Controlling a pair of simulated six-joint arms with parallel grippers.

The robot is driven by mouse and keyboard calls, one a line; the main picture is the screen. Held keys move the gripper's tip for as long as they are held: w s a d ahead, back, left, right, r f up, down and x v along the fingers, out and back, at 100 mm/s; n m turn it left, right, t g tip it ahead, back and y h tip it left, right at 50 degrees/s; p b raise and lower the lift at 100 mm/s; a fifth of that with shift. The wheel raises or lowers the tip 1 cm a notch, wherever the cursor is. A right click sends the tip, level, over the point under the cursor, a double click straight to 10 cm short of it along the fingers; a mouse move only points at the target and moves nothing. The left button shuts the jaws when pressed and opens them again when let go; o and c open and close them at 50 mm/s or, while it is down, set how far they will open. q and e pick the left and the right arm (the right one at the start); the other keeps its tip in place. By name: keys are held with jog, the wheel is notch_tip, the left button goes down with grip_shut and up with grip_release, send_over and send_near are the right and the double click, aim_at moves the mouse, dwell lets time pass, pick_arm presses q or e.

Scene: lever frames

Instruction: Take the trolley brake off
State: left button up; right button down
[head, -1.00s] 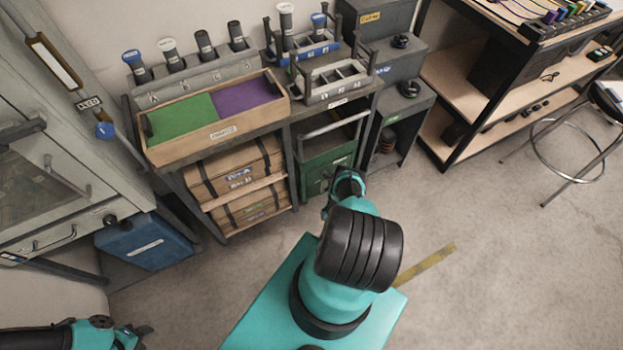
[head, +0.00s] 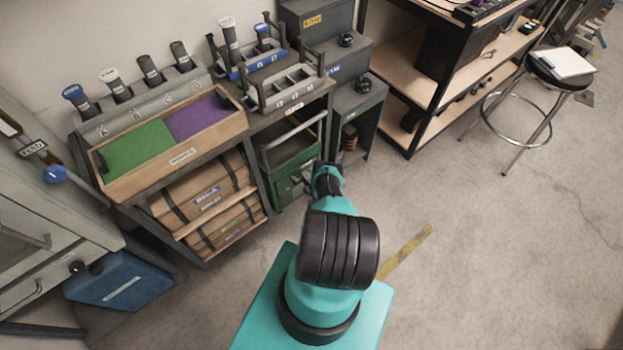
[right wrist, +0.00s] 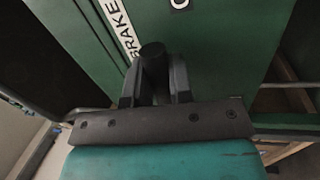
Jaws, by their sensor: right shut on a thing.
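The green trolley (head: 284,184) stands under the bench, with a grey bar handle across its top. Its green face fills the right wrist view (right wrist: 225,55), with a white label (right wrist: 120,28) reading BRAKE. My right gripper (head: 322,172) is at the trolley's front right side, its fingertips hard to make out in the head view. In the right wrist view my right gripper (right wrist: 155,85) is shut on the dark round-ended brake lever (right wrist: 152,52), just below the label. The fingers hide most of the lever. My left gripper is out of view.
Left of the trolley is a bench with wooden crates (head: 205,197) and a green and purple tray (head: 110,192). A dark cabinet (head: 362,105) stands to its right. A stool (head: 545,75) is at the far right. The floor at right is clear, with a yellow strip (head: 408,250).

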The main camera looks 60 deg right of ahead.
jog(key=shift+r+n, duration=0.3)
jog(key=shift+n, duration=0.4)
jog(key=c, duration=1)
grip_release()
jog(key=shift+y, duration=0.3)
jog(key=v, duration=1.7)
jog(key=shift+s+a+f, duration=0.1)
jog(key=shift+s+f, duration=0.05)
jog(key=shift+f, duration=0.1)
